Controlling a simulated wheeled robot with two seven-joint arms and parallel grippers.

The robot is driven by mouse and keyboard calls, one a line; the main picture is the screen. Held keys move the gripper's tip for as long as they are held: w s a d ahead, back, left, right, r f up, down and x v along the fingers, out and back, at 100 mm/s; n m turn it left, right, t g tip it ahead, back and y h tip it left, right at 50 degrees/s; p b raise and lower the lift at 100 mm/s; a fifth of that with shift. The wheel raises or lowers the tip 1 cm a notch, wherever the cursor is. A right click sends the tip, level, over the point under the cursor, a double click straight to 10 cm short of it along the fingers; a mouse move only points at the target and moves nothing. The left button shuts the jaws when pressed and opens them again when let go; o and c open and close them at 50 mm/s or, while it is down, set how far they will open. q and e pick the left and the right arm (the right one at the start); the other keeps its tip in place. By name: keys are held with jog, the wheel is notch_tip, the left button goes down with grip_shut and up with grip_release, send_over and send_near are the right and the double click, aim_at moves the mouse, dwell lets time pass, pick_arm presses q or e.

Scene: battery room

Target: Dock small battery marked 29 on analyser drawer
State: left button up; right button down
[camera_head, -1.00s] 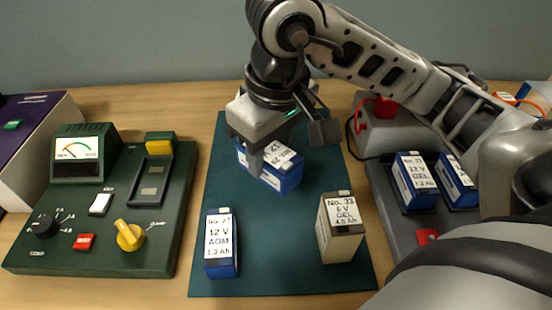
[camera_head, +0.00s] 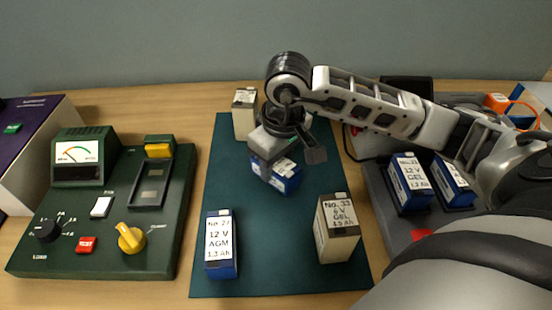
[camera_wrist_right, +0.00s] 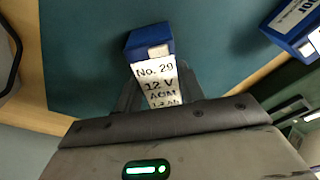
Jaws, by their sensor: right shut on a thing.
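The small blue battery marked 29 (camera_wrist_right: 150,50) is in my right gripper. Its white label reading No. 29, 12 V, AGM shows in the right wrist view between the fingers. In the head view the battery (camera_head: 288,178) is over the teal mat, partly covered by my right gripper (camera_head: 270,160). I cannot tell whether it touches the mat. The green analyser (camera_head: 110,245) stands at left. Its drawer (camera_head: 151,187), a dark tray with metal contacts and a yellow block (camera_head: 159,150) behind it, looks empty. My left gripper is not in view.
On the teal mat (camera_head: 290,270) stand blue battery No. 27 (camera_head: 220,245), cream battery No. 33 (camera_head: 338,228) and another cream battery (camera_head: 244,115) at the back. Two blue batteries (camera_head: 411,183) sit in a grey holder at right. The mat's left middle is clear.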

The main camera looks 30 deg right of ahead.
jog(key=shift+f+b, duration=0.2)
jog(key=shift+b, duration=0.15)
jog(key=c, duration=0.9)
grip_release()
jog(key=shift+o, duration=0.2)
jog(key=shift+r, duration=0.15)
